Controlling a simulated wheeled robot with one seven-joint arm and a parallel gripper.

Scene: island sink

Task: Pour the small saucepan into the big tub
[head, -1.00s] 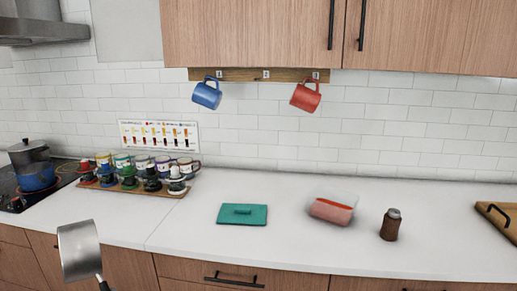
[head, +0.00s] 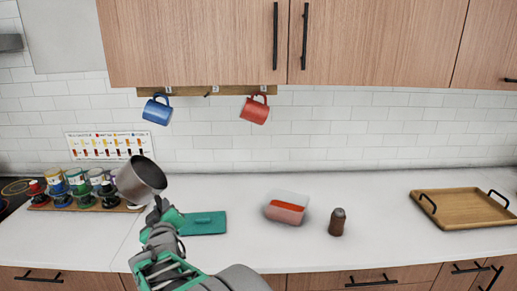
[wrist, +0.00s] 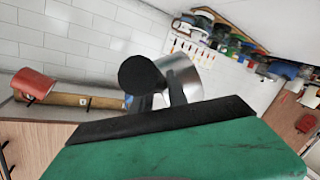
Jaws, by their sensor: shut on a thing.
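The small saucepan (head: 142,180) is grey metal and is held above the counter, tilted, with its dark opening facing up and left in the head view. My gripper (head: 160,211) is shut on its handle. In the wrist view the saucepan (wrist: 184,78) shows behind the dark round handle end (wrist: 140,75). Its contents cannot be made out. The tub (head: 287,208) is a pale box with a reddish content or band, standing on the counter to the right of my gripper. It is apart from the saucepan.
A teal lid-like slab (head: 205,223) lies on the counter between my arm and the tub. A dark jar (head: 337,222) stands right of the tub. A wooden tray (head: 465,208) lies farther right.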

